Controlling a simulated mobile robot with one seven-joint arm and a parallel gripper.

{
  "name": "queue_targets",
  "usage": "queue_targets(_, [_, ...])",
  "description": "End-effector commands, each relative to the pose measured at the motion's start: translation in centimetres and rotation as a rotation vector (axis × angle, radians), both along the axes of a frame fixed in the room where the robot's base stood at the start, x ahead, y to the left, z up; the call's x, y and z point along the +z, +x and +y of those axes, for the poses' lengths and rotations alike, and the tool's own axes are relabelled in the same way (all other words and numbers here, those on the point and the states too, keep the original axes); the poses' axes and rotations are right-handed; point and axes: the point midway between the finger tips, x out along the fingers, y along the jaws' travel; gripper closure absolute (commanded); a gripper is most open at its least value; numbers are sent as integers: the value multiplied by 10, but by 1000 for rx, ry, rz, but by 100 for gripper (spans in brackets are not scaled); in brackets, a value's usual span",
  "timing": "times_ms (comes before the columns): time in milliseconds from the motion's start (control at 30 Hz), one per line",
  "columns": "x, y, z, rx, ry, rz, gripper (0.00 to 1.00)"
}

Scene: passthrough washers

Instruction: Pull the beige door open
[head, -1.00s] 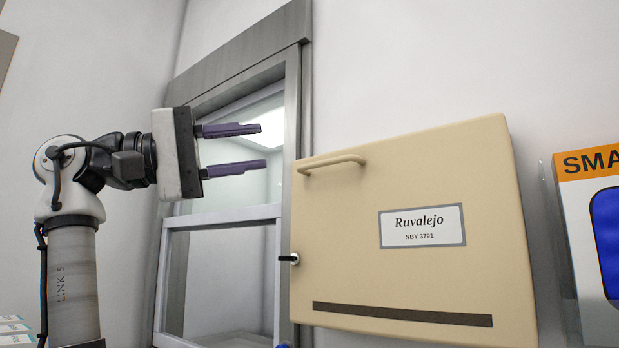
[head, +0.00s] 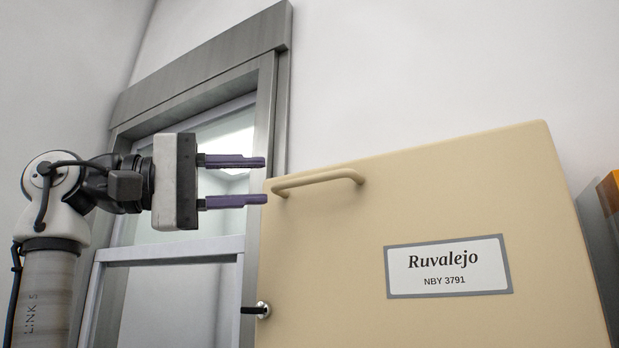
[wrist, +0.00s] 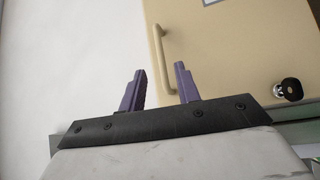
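The beige door (head: 340,220) fills the right of the head view and looks shut. It carries a label reading "Ruvalejo NBY 3791" (head: 449,266). Its beige bar handle (head: 318,180) is near the upper left corner; the handle also shows in the wrist view (wrist: 161,62). A small knob or lock (head: 263,309) sits at the door's left edge. My gripper (head: 266,179) is open, its two purple fingers apart and pointing right, just left of the handle in the head view. In the wrist view the handle lies beyond the fingertips, between their lines. Nothing is between the fingers.
A grey-framed window or pass-through (head: 190,215) is left of the beige door, behind my arm. A box with orange (head: 610,190) shows at the right edge. The white wall above the door is bare.

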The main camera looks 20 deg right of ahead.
Motion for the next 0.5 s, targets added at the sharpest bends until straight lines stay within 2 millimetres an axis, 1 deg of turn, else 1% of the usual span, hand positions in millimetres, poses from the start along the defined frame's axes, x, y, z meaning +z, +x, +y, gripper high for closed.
queue_targets(33, [2,-2,-12,-3,2,-1,68])
queue_targets(100, [4,-3,-27,-2,2,0,68])
queue_targets(300, [9,-8,-64,-2,0,0,68])
queue_targets(400, [11,-10,-76,-1,0,1,68])
queue_targets(500, [11,-11,-83,0,-1,2,68])
